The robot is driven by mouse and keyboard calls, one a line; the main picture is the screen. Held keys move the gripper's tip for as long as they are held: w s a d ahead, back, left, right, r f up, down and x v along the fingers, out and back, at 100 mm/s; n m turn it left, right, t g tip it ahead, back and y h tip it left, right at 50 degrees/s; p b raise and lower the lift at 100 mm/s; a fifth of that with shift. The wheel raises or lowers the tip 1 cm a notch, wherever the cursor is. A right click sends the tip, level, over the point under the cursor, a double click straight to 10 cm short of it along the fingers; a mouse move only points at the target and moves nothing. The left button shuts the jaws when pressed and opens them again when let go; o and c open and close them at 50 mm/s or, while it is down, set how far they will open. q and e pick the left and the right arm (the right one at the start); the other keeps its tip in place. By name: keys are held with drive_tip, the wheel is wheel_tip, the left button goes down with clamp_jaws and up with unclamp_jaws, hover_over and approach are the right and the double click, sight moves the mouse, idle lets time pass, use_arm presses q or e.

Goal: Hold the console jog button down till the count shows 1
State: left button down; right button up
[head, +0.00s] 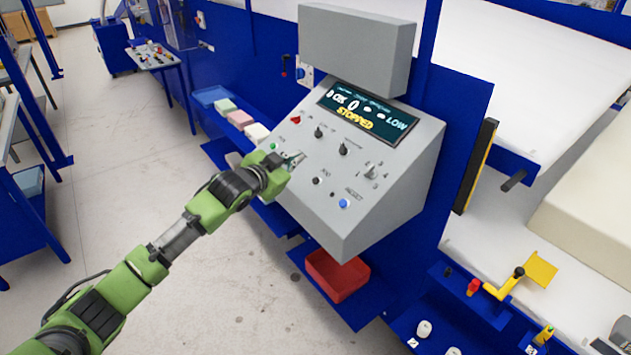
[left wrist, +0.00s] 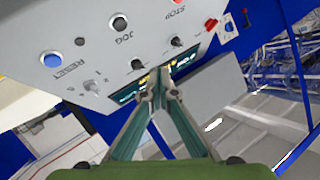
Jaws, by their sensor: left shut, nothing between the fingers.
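The grey console (head: 375,215) has a sloped panel with a dark display (head: 368,115) reading a large 0, STOPPED and LOW. The black jog button (head: 316,181) sits on the lower panel and shows uncovered. It also shows in the left wrist view as the black button by the JOG label (left wrist: 120,23). My left gripper (head: 297,158) is shut and empty over the panel's left part, up and left of the jog button. In the left wrist view its closed fingertips (left wrist: 158,84) appear apart from the button. My right gripper is not in view.
A blue reset button (head: 344,203) lies right of the jog button, a red stop control (head: 295,120) and green button (head: 273,146) up and left. Knobs (head: 343,149) stand out from the panel. A red bin (head: 338,274) is below. Foam blocks (head: 240,118) lie behind.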

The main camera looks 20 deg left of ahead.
sight(316, 181)
use_arm(q)
drive_tip(key=w+f+b, duration=0.1)
drive_tip(key=f+b, duration=0.1)
drive_tip(key=w+d+f+b, duration=0.1)
drive_tip(key=f+b, duration=0.1)
drive_tip(key=d+f+b, duration=0.1)
drive_tip(key=f+b, duration=0.1)
drive_tip(key=shift+w+d, duration=0.1)
drive_tip(key=shift+w, duration=0.3)
drive_tip(key=shift+w+d+f+b, duration=0.3)
drive_tip(key=shift+w+f+b, duration=0.1)
drive_tip(key=shift+f, duration=0.25)
idle(0.4)
drive_tip(key=shift+w+d+f, duration=0.15)
drive_tip(key=shift+f, duration=0.2)
drive_tip(key=shift+w+d+f+b, duration=0.15)
drive_tip(key=shift+f+b, duration=0.15)
drive_tip(key=shift+f, duration=0.2)
idle(2.0)
drive_tip(key=shift+r, duration=0.1)
idle(2.2)
drive_tip(key=shift+s+a+r+p, duration=0.15)
drive_tip(key=shift+s+r+p, duration=0.05)
drive_tip(key=shift+r+p, duration=0.25)
drive_tip(key=shift+s+a+r+p, duration=0.15)
drive_tip(key=shift+r+p, duration=0.15)
drive_tip(key=shift+p, duration=0.25)
